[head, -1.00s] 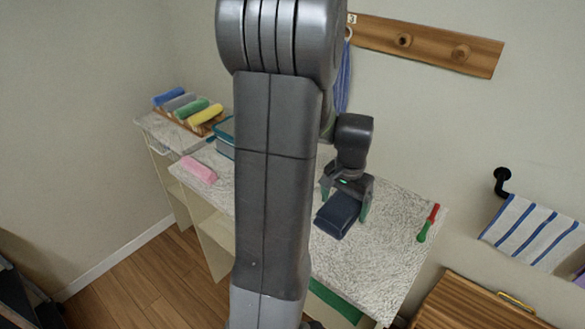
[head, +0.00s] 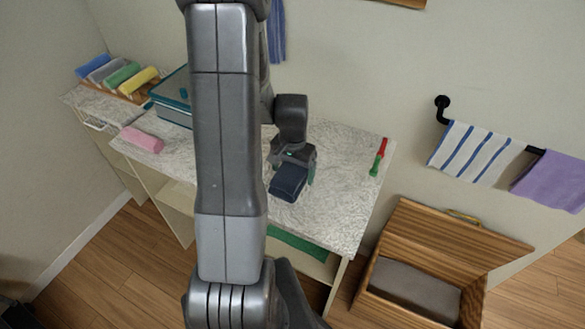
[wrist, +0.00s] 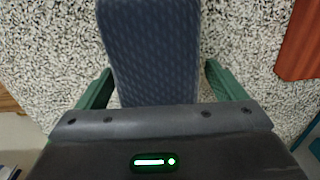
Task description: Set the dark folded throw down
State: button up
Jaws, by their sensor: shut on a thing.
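The dark navy folded throw (head: 288,183) is in my gripper (head: 290,174), over the speckled pale countertop (head: 335,215). In the wrist view the throw (wrist: 150,50) extends away from the palm, between the two green fingers of my gripper (wrist: 160,80).
A pink folded cloth (head: 142,139) and a teal box (head: 172,101) lie left on the counter. A rack (head: 128,97) holds several rolled cloths. A red-and-green tool (head: 379,157) lies near the right edge. An open wooden chest (head: 392,305) stands at lower right.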

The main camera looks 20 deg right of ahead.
aim_at(293, 166)
jog(key=shift+f, duration=0.15)
jog(key=o, duration=0.9)
notch_tip(293, 166, up, 12)
jog(key=shift+b, duration=0.35)
jog(key=shift+r, duration=0.25)
